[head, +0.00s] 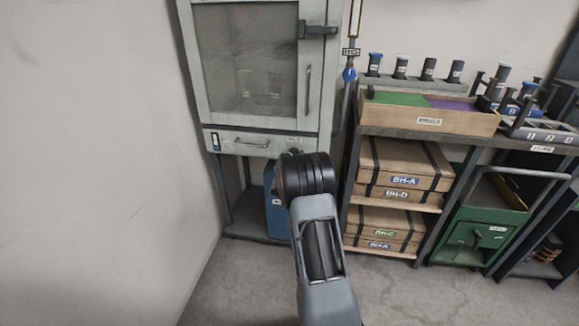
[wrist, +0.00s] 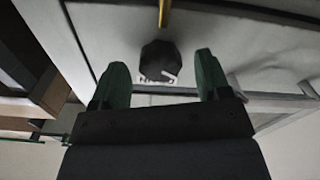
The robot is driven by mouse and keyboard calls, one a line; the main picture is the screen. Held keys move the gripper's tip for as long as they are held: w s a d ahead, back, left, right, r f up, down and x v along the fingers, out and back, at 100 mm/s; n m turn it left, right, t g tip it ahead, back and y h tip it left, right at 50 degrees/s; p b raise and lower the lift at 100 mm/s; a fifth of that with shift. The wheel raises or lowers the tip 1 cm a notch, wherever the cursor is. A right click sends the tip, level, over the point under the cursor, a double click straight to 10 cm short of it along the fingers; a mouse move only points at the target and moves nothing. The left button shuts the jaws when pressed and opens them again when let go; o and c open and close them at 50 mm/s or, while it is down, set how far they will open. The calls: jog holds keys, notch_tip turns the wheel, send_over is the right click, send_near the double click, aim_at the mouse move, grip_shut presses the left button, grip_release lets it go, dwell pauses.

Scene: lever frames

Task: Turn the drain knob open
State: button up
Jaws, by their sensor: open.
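A dark, many-sided knob (wrist: 160,60) shows in the wrist view below a brass-coloured rod, with a small white label at its lower edge. My gripper (wrist: 163,75) is open, with one green finger on each side of the knob and a gap to both. I cannot tell how deep the knob sits between the fingers. In the head view, a small blue knob (head: 349,75) is on a thin vertical pipe beside the cabinet, under a white tag. I cannot tell whether it is the same knob. My gripper is hidden there behind my arm.
A grey glass-fronted cabinet (head: 318,90) with handles stands left of the pipe. A blue container (head: 277,205) is below it. A shelf with boxes (head: 405,165) and a tray (head: 428,121) stands close right of the pipe. Floor in front is clear.

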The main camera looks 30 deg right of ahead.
jog(key=p+v, duration=0.2)
jog(key=v, duration=1.1)
jog(key=shift+s+r, duration=0.1)
jog(key=s+a+r+n+g+y+p, duration=0.15)
jog(key=a+r+y+p, duration=0.35)
jog(key=a+r+p, duration=0.55)
jog(key=s+a+r+n+g+y+p, duration=0.1)
jog(key=s+a+r+n+y+p, duration=0.15)
jog(key=a+r+y+p, duration=0.7)
jog(key=s+a+r+n+g+h+p, duration=0.1)
jog(key=s+r+g+p, duration=0.6)
jog(key=s+r, duration=0.8)
jog(key=s+h+p, duration=0.1)
jog(key=s, duration=0.4)
jog(key=shift+a+r+n+p, duration=0.3)
jog(key=shift+a+r+n, duration=0.1)
